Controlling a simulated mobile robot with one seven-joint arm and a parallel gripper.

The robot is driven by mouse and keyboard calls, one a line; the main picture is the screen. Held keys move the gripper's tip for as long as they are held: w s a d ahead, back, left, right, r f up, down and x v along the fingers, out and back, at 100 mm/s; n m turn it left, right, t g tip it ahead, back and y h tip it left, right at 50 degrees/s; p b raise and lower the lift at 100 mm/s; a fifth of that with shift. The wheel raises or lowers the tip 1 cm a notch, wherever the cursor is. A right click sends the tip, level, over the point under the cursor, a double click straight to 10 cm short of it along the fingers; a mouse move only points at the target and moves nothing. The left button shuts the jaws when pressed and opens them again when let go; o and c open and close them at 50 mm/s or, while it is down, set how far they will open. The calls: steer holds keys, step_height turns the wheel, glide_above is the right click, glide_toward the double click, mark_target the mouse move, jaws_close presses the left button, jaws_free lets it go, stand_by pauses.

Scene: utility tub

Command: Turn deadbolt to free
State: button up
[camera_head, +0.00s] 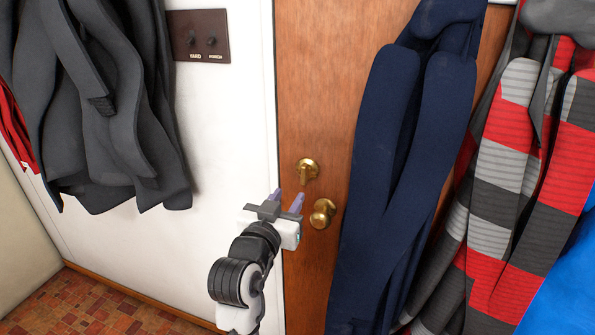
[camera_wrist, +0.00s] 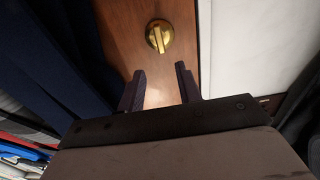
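The brass deadbolt (camera_head: 307,169) is on the brown wooden door (camera_head: 312,110), near its left edge and above a round brass knob (camera_head: 323,213). In the wrist view the deadbolt (camera_wrist: 159,36) shows a round plate with a raised thumb-turn bar, which looks nearly upright in that picture. My gripper (camera_head: 287,199) is just left of the knob and below the deadbolt in the head view. Its two dark fingers (camera_wrist: 160,80) are apart with nothing between them. The deadbolt lies beyond the fingertips, roughly in line with the gap, and is not touched.
A navy garment (camera_head: 400,150) hangs over the door right of the knob, with a red, grey and black striped one (camera_head: 520,190) beyond. Dark grey clothing (camera_head: 100,110) hangs at left. A brown switch plate (camera_head: 198,36) is on the white wall. The door around the deadbolt is bare.

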mark_target(303, 172)
steer(key=p+x, duration=0.2)
steer(key=x, duration=0.9)
steer(key=shift+p, duration=0.35)
steer(key=shift+a, duration=0.1)
jaws_close()
